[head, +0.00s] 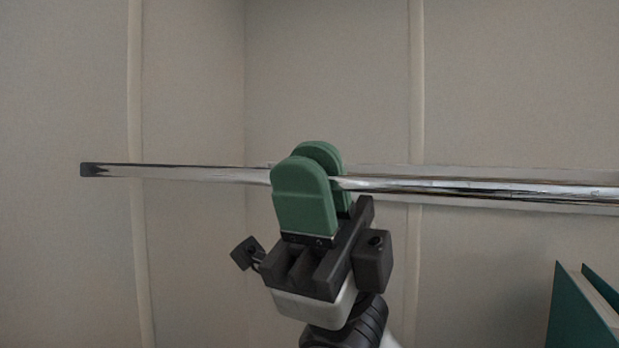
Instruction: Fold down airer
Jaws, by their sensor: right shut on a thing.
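The airer shows as long shiny metal bars (480,188) running across the head view in front of the wall. One bar reaches left to a dark end cap (86,169); the bars on the right lie close together and run out of the picture. My right gripper (310,170), with green fingertips, is shut on an airer bar near the middle of the view. The fingers hide the part of the bar between them. My left gripper is not in view.
Beige wall panels (330,90) with pale vertical strips stand behind the bars. A dark green object (580,310) with upright edges is at the lower right corner. The space at the lower left is clear.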

